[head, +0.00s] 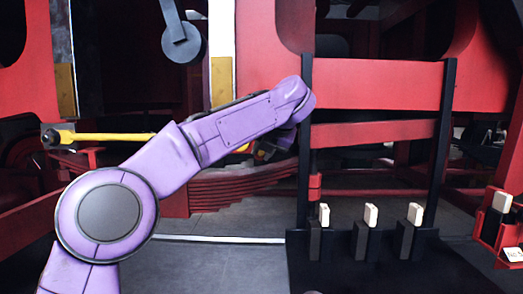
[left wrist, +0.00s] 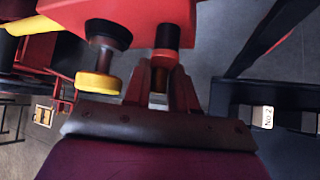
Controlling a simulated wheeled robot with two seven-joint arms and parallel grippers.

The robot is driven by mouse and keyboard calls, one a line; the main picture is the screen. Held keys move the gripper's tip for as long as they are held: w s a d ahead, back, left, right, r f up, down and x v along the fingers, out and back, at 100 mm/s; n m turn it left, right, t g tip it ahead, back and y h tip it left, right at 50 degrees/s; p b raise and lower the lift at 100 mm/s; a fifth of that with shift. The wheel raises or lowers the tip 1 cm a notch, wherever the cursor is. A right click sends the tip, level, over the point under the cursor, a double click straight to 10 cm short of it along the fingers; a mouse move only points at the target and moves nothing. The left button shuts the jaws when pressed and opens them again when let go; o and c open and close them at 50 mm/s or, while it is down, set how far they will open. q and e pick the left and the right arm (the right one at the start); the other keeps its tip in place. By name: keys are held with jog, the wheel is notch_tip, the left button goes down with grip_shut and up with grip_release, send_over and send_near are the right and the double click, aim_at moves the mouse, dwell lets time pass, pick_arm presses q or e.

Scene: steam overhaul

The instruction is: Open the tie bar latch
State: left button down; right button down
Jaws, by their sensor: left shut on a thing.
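A yellow bar (head: 110,138), apparently the tie bar, runs level behind my purple left arm in the head view. Its yellow end also shows at the upper left of the left wrist view (left wrist: 32,25). A red block (left wrist: 160,18), apparently part of the latch, carries a dark post (left wrist: 167,37) and a yellow-capped knob (left wrist: 98,82). My left gripper (left wrist: 162,82) is shut on the post below the red block, one finger on each side. In the head view the gripper is mostly hidden behind my forearm. My right gripper is not in view.
A red frame (head: 375,85) with black uprights stands right of my left arm. Below it, a black stand (head: 375,265) holds several pale-topped levers. A red holder (head: 500,225) is at the right edge. Grey floor (head: 220,262) is clear at lower centre.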

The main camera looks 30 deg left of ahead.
pick_arm(q)
jog(key=shift+d, duration=0.15)
dwell(0.5)
jog(key=c, duration=1.1)
grip_release()
jog(key=shift+c, duration=0.2)
jog(key=shift+o, duration=0.4)
jog(key=shift+w+d, duration=0.2)
jog(key=shift+w, duration=0.1)
jog(key=shift+s+a, duration=0.2)
jog(key=shift+a, duration=0.05)
jog(key=p+v, duration=0.1)
jog(key=v, duration=0.9)
jog(key=shift+d, duration=0.3)
jog(key=shift+s+r, duration=0.1)
jog(key=shift+r, duration=0.05)
